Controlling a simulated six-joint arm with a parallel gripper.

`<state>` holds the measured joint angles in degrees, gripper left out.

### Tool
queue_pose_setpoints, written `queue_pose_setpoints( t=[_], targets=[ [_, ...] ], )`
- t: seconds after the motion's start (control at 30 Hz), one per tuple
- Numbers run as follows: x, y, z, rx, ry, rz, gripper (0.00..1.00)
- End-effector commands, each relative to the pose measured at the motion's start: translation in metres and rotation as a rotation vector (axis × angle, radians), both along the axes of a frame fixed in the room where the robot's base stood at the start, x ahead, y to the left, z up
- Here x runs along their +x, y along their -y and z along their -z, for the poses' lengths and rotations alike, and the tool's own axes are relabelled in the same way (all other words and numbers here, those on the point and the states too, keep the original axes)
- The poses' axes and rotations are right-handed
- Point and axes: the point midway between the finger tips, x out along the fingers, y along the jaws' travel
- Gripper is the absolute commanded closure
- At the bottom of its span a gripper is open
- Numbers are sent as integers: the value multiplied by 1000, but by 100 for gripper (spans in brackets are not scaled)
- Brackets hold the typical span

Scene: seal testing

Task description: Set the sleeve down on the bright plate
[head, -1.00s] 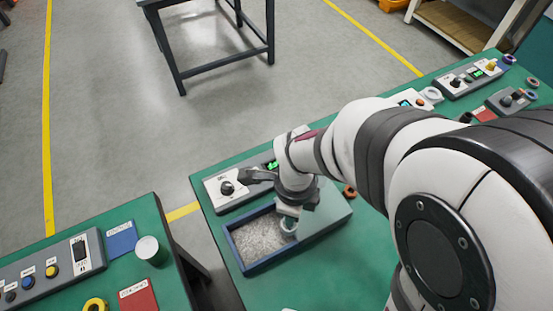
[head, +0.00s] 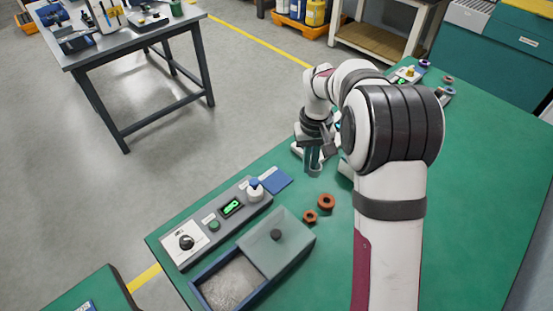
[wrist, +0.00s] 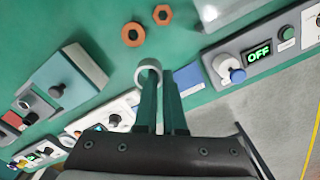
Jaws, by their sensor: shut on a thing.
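My gripper (wrist: 160,82) is shut on the sleeve (wrist: 148,72), a short pale grey ring that shows at its fingertips in the wrist view. In the head view my gripper (head: 314,168) points down over the green bench, just right of the blue card; the sleeve is hard to make out there. I cannot tell for certain which surface is the bright plate. White panels with knobs (wrist: 88,126) show beside the fingers in the wrist view, and in the head view my arm hides much of that area.
Two orange-brown nuts (head: 326,202) lie near my gripper. A control box (head: 215,225) with a lit green display and a blue-framed bin (head: 248,300) of grey grains with a knobbed lid stand at front left. A blue card (head: 277,180) lies behind. Green bench right of my arm is clear.

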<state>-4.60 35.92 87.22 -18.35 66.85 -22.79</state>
Motion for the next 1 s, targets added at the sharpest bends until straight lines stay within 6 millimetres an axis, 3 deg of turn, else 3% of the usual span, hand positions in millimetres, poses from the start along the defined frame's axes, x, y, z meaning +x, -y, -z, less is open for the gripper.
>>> queue_pose_setpoints(
  t=[0.1,0.2,0.5,0.6,0.73,0.9,1.0],
  targets=[
    [16,12,4,1,1,-163,100],
    [23,9,10,2,-1,-230,100],
    [47,-74,62,2,1,-245,100],
    [52,-90,72,2,2,-242,100],
    [54,-97,82,1,2,-239,100],
    [53,-97,113,1,1,-238,100],
    [54,-97,116,1,4,-237,100]
  ],
)
